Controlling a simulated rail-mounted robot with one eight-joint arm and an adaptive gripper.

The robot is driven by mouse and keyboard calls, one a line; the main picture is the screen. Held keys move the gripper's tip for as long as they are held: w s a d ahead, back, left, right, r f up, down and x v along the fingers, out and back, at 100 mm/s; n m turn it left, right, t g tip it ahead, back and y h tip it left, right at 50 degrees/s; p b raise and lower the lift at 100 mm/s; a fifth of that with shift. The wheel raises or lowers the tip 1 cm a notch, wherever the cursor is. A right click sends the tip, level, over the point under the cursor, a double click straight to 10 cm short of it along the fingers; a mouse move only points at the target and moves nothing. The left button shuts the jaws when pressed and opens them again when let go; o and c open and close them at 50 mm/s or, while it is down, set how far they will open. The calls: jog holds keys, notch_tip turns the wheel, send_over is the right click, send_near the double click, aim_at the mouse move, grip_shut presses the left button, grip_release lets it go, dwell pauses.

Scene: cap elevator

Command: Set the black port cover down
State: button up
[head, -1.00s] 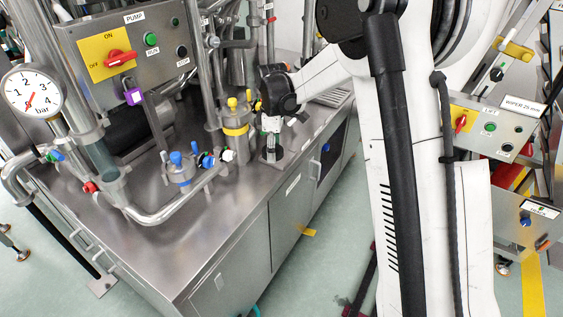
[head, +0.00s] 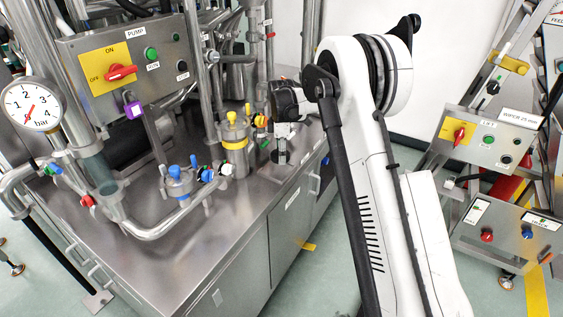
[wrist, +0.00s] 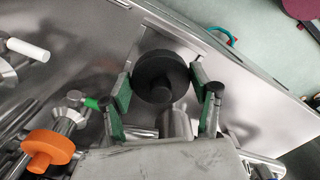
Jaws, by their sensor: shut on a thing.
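The black port cover (wrist: 160,74) is a round, dark disc with a smaller round stub. It shows in the upper middle of the wrist view. My gripper (wrist: 161,91) has green-padded fingers on both sides of the cover and is shut on it. Bare steel bench top (wrist: 90,28) shows around the cover; I cannot tell whether the cover touches it. In the head view my wrist is over the bench (head: 231,222), right of the yellow-topped vessel (head: 234,144). The cover cannot be made out there.
An orange knob (wrist: 47,149) and a white-ended handle (wrist: 29,50) lie left of my gripper in the wrist view. A blue-topped fitting (head: 177,183) and pipes stand on the bench. The pump panel (head: 130,60) is behind. The front bench top is clear.

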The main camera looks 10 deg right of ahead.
aim_at(282, 169)
jog(key=shift+w+d+f, duration=0.15)
jog(key=shift+w+f, duration=0.05)
jog(key=shift+f, duration=1.9)
jog(key=shift+f+b, duration=0.3)
jog(key=shift+b, duration=0.05)
jog(key=o, duration=1)
jog(key=shift+c, duration=0.2)
